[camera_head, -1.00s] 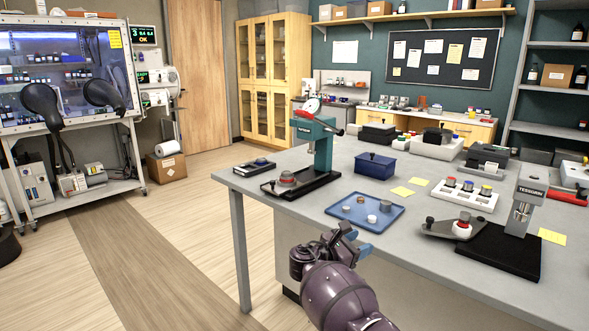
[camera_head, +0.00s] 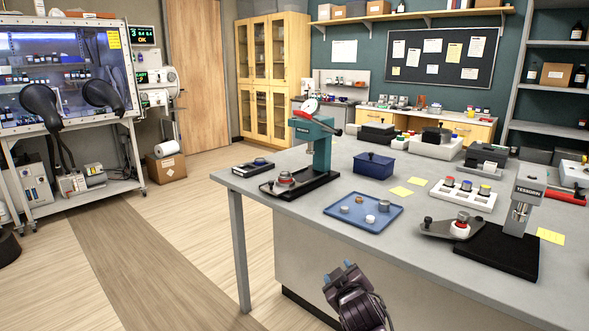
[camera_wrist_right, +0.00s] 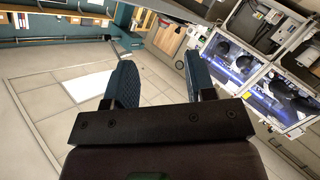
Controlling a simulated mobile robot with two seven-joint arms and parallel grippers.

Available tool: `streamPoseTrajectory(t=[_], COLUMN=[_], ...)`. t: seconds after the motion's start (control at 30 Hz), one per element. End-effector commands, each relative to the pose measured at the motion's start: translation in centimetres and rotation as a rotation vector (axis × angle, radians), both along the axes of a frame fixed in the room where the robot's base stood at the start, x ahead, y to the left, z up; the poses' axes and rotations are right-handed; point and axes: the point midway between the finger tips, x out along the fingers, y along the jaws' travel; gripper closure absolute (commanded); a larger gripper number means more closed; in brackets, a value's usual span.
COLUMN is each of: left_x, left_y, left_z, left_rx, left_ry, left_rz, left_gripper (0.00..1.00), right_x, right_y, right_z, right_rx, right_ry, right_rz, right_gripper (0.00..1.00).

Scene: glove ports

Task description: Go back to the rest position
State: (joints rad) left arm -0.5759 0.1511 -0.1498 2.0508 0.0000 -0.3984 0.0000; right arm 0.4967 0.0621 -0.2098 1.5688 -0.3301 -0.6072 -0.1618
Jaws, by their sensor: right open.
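My right gripper (camera_head: 340,272) shows at the bottom middle of the head view, in front of the near edge of the grey bench (camera_head: 300,207) and apart from it. In the right wrist view its two dark fingers (camera_wrist_right: 160,82) stand wide apart with nothing between them. Its camera looks out tilted over the room, with ceiling panels and the glove box (camera_wrist_right: 245,75) behind the fingers. My left gripper is in neither view now.
The bench holds a blue tray (camera_head: 335,213) with small parts, a teal press (camera_head: 322,150), a blue box (camera_head: 374,166) and a grey press (camera_head: 527,195). The glove box (camera_head: 62,130) stands at the left. The floor (camera_head: 180,240) left of the bench is clear.

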Motion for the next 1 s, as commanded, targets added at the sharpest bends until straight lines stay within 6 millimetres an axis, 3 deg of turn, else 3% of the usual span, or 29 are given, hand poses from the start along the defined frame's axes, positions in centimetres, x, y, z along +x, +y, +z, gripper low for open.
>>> streamPoseTrajectory(t=[0.2,0.43,0.77,1.0], left_x=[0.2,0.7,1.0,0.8], left_y=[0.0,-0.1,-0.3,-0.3], left_z=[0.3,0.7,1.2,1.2], left_rx=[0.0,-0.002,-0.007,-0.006], left_ry=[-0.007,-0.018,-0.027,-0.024], left_rz=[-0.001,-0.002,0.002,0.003], left_gripper=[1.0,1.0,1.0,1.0], right_x=[-7.0,-14.7,-26.8,-35.9], right_y=[-3.6,-7.2,-12.4,-15.3], right_z=[-3.1,-6.0,-11.3,-16.6], right_rx=[0.276,0.451,0.511,0.479], right_ry=[0.003,0.028,0.156,0.311], right_rz=[-0.012,-0.052,-0.165,-0.268], right_gripper=[0.5,0.5,0.5,0.5])
